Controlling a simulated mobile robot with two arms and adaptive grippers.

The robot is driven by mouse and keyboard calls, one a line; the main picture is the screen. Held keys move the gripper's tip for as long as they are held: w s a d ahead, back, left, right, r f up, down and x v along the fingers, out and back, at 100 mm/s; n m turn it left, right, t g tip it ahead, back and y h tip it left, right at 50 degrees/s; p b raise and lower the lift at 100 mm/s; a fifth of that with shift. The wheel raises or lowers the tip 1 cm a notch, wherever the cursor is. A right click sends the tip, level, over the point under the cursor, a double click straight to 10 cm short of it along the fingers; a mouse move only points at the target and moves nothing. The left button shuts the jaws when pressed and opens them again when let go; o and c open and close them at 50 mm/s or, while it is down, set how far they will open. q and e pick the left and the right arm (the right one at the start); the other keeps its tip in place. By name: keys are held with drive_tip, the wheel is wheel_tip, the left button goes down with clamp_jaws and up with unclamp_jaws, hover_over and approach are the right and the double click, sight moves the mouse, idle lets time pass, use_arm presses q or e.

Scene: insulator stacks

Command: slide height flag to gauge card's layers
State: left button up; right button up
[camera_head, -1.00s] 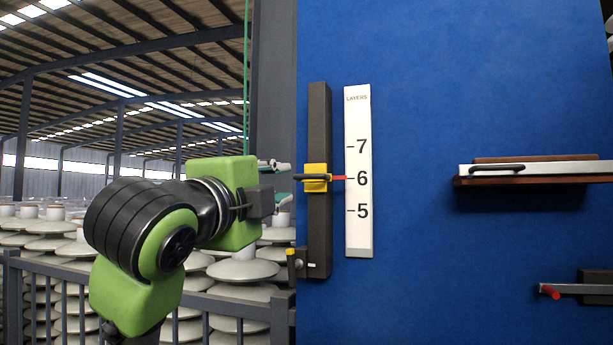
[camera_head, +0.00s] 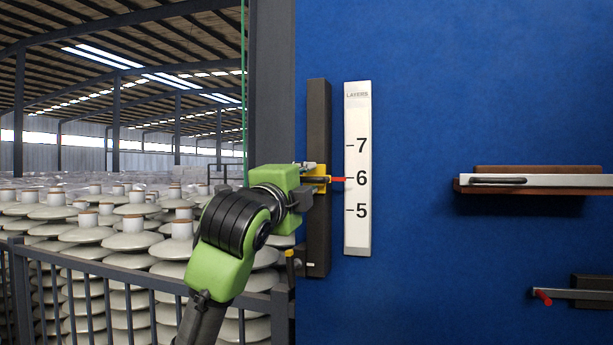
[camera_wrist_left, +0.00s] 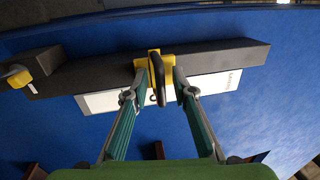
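The height flag is a yellow slider (camera_head: 320,172) with a red pointer (camera_head: 338,179) on a dark vertical rail (camera_head: 319,235). The pointer sits level with the 6 on the white gauge card (camera_head: 357,232) headed LAYERS. My left gripper (camera_head: 308,185) is at the slider in the head view and partly hides it. In the left wrist view, its teal fingers (camera_wrist_left: 160,88) stand apart on either side of the slider's black handle (camera_wrist_left: 157,80). A gap shows between handle and fingers. Whether a finger touches the yellow part (camera_wrist_left: 153,56) cannot be told. My right gripper is out of view.
A blue panel (camera_head: 430,100) carries the rail and card. A brown shelf with a silver bar (camera_head: 560,181) and a lower bar with a red tip (camera_head: 543,297) stick out at right. A railing (camera_head: 100,275) and insulator stacks (camera_head: 125,240) stand at left.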

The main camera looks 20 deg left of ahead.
use_arm(q)
clamp_jaws()
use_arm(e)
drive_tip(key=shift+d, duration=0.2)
use_arm(q)
wheel_tip(320, 180, up, 7)
drive_tip(key=shift+s+r, duration=0.1)
drive_tip(key=shift+r, duration=0.05)
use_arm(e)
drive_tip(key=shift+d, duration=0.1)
use_arm(q)
unclamp_jaws()
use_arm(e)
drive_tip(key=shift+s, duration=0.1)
